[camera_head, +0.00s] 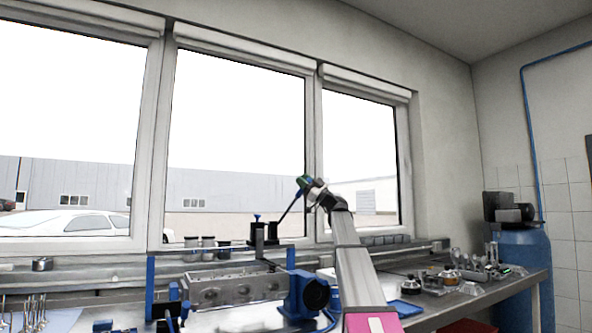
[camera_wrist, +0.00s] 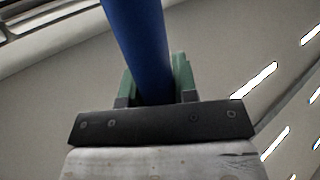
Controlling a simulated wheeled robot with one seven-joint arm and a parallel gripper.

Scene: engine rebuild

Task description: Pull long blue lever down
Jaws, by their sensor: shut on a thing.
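The long lever (camera_head: 289,208) rises tilted up and to the right from a black bracket (camera_head: 264,232) above the engine head fixture. Its blue handle end (camera_head: 299,194) is at my gripper (camera_head: 305,183), which is raised in front of the window. In the wrist view the thick blue handle (camera_wrist: 139,42) runs from the top edge down between the green fingers of my gripper (camera_wrist: 157,80). My gripper is shut on the handle. The handle's lower end is hidden behind the dark gripper plate.
A grey cylinder head (camera_head: 232,289) sits in the blue-framed fixture (camera_head: 303,293) on the metal bench. Jars (camera_head: 208,247) stand by the window. Small parts and a blue tray (camera_head: 404,307) lie on the right of the bench. The air around the raised lever looks clear.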

